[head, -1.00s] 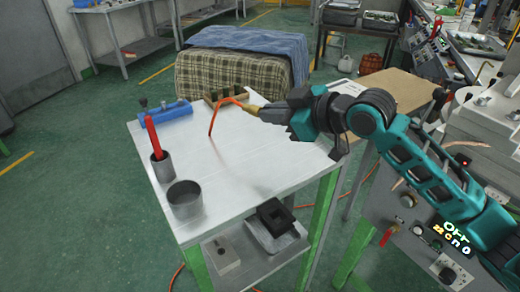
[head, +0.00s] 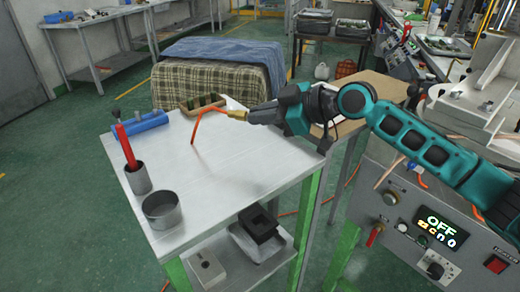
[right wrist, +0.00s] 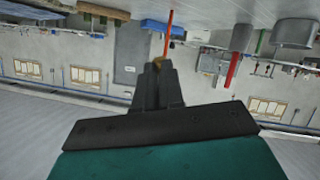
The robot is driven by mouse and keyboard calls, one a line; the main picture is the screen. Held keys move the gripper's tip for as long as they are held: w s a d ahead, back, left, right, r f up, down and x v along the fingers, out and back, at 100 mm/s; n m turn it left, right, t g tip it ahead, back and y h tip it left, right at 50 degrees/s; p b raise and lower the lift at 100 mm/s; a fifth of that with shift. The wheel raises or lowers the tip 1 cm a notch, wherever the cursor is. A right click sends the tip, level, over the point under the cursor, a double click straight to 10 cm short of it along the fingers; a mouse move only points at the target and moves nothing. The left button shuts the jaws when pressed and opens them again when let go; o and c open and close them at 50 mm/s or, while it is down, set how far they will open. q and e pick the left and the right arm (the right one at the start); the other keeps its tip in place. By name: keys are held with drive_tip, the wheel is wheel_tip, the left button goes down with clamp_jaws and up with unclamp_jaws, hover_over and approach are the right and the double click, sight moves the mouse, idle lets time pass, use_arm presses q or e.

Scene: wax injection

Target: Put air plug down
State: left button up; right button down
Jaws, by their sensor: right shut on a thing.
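The air plug (head: 237,115) is a brass-coloured fitting with an orange hose (head: 196,122) that bends down toward the white table top. My right gripper (head: 250,116) is shut on the air plug and holds it above the table (head: 215,178). In the right wrist view the dark fingers of the right gripper (right wrist: 158,75) are closed together on the brass fitting (right wrist: 158,62), with the orange hose (right wrist: 169,35) beyond. Whether the hose end touches the table I cannot tell. My left gripper is not in view.
On the table's left are a grey cup with a red-handled tool (head: 127,147), a metal pot (head: 161,209) and a blue tool (head: 142,126). A wooden rack (head: 203,104) is at the back edge. The table's middle is clear. A control panel reading OFF (head: 441,228) stands right.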

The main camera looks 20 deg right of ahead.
sight(261, 159)
wheel_tip(261, 159, down, 8)
drive_tip(key=shift+r+b, duration=0.1)
drive_tip(key=shift+b, duration=0.35)
drive_tip(key=shift+f, duration=0.2)
drive_tip(key=shift+f+b, duration=0.35)
drive_tip(key=shift+b, duration=0.05)
drive_tip(key=shift+f, duration=0.25)
